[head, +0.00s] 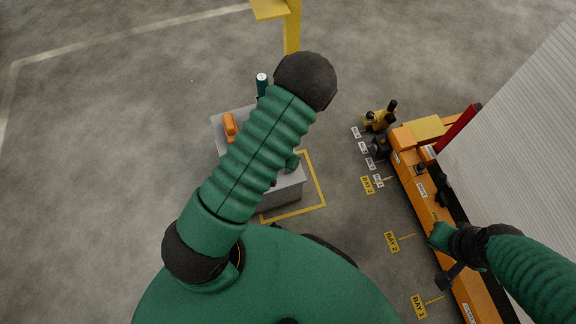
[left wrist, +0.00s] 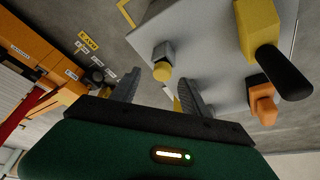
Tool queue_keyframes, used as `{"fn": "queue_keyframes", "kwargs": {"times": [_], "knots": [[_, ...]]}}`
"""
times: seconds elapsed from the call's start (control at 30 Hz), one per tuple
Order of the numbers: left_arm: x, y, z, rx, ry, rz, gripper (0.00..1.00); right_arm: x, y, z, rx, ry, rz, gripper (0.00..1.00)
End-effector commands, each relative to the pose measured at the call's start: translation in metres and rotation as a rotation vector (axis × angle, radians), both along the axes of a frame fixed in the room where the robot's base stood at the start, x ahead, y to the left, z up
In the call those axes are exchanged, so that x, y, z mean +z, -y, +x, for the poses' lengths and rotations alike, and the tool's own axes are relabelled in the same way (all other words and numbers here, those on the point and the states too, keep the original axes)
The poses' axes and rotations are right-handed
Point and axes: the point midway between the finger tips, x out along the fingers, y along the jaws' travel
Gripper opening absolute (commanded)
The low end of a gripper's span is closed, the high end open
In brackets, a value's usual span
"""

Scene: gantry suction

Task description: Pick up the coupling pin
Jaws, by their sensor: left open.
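My left gripper (left wrist: 158,80) is open in the left wrist view, its two grey fingers spread and apart. Beyond them, in line with the gap, a short grey piece with a round yellow end (left wrist: 162,70) stands on the grey table (left wrist: 205,50). It may be the coupling pin, but I cannot be sure. No contact with the fingers shows. In the head view my left arm covers much of the table (head: 283,195) and hides the left gripper and this piece. My right gripper (head: 440,237) is by the orange beam; its jaws are too small to read.
A yellow block with a black cylinder (left wrist: 265,45) and an orange block (left wrist: 262,100) are on the table to the right in the wrist view. The orange block also shows in the head view (head: 229,125). A long orange beam (head: 422,185) runs along the right. Open floor lies left.

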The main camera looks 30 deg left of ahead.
Motion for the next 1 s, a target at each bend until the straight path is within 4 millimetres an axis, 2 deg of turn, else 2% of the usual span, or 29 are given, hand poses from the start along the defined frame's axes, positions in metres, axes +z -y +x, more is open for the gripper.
{"fn": "queue_keyframes", "kwargs": {"times": [0.03,0.1,0.37,0.8,1.0], "knots": [[-0.0173,-0.0026,0.0047,-0.002,0.000,0.001,0.54,-0.0158,-0.0002,-0.0002,0.000,-0.001,0.000,0.00],[-0.0248,-0.0026,0.0082,-0.001,0.000,0.000,0.54,-0.0197,-0.0002,-0.0002,0.000,-0.001,0.000,0.00],[-0.0249,-0.0029,0.0106,0.000,0.000,0.000,0.54,-0.0183,-0.0003,-0.0001,0.000,0.000,0.000,0.00],[-0.0251,-0.0028,0.0105,0.000,0.000,0.000,0.00,-0.0183,-0.0002,-0.0001,0.000,0.000,0.000,0.00],[-0.0251,-0.0029,0.0105,0.000,0.000,0.001,0.00,-0.0184,-0.0002,-0.0001,0.000,0.000,0.000,0.00]]}}
